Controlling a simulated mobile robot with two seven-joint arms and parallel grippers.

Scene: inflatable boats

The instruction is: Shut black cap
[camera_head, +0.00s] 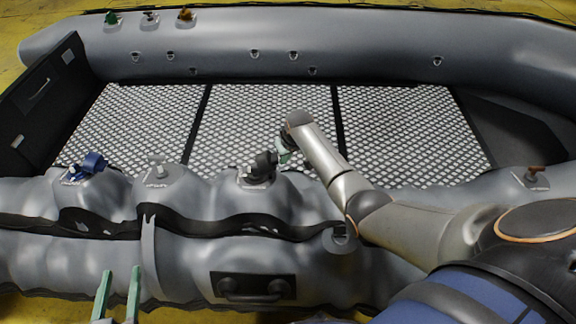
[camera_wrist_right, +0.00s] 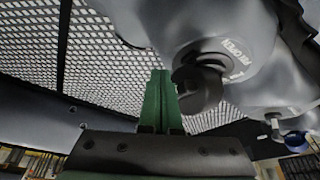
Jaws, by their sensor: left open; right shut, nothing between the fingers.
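The black cap (camera_head: 263,166) sits at a valve on top of the near grey tube, left of the picture's middle in the head view. In the right wrist view the black cap (camera_wrist_right: 203,88) is large, just right of my fingers, with a printed label on the tube behind it. I cannot tell how far it is closed. My right gripper (camera_head: 284,151) is shut and empty, close beside the cap on its right in the head view. Its green fingers (camera_wrist_right: 161,98) are pressed together; contact with the cap is unclear. My left gripper (camera_head: 120,272) is open and empty, low at the left.
A blue cap (camera_head: 93,162), a grey valve (camera_head: 156,172) and a brown valve (camera_head: 535,171) also sit on the near tube. A black handle patch (camera_head: 252,287) is on its side. The patterned floor (camera_head: 270,110) is clear. The far tube (camera_head: 340,45) carries several fittings.

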